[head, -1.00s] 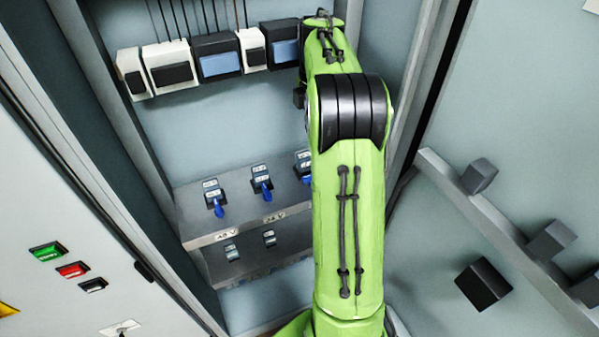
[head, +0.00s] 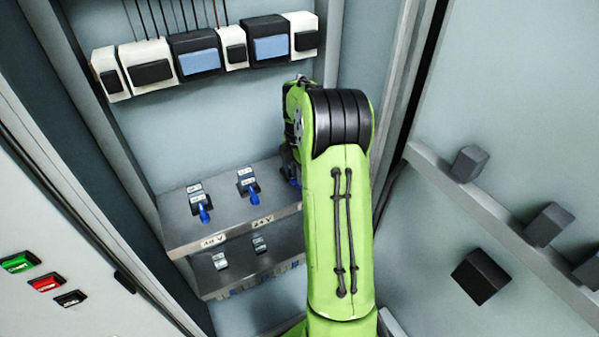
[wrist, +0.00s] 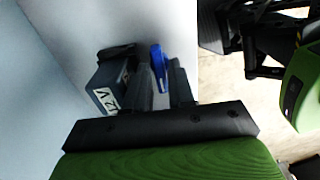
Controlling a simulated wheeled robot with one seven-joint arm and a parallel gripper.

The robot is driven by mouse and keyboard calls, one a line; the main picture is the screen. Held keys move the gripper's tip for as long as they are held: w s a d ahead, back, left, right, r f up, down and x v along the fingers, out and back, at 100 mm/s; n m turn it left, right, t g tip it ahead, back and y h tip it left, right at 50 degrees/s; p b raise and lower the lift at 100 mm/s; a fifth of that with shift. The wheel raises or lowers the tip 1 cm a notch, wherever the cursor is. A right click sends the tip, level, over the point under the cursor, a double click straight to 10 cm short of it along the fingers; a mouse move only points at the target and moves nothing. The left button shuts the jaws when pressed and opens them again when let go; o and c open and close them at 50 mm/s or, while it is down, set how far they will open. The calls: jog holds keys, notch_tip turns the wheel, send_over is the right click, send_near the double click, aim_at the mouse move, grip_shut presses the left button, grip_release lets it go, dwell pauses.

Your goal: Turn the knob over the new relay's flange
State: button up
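In the wrist view a dark relay (wrist: 110,84) with a label reading about "12 V" stands just left of my gripper (wrist: 161,82). Its blue knob (wrist: 158,66) stands up between my two fingertips. The fingers look parted with the knob between them; I cannot make out firm contact on both sides. In the head view my arm hides this relay and most of the gripper; only a bit of blue knob (head: 294,183) shows at the arm's left edge. The flange is not clearly visible.
Two more relays with blue knobs, one at the left (head: 200,204) and one in the middle (head: 247,183), sit on the grey shelf (head: 180,238). Smaller modules sit on a lower shelf. A row of switch boxes (head: 197,56) hangs above. The cabinet's side wall is close on the right.

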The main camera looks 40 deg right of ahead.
grip_shut()
jog(key=shift+r+m, duration=0.1)
jog(key=shift+m, duration=0.3)
jog(key=m+p, duration=0.1)
jog(key=m, duration=0.1)
jog(key=shift+m, duration=0.4)
jog(key=m+p, duration=0.1)
jog(key=m, duration=0.9)
jog(key=shift+p, duration=0.4)
jog(key=shift+m, duration=2.2)
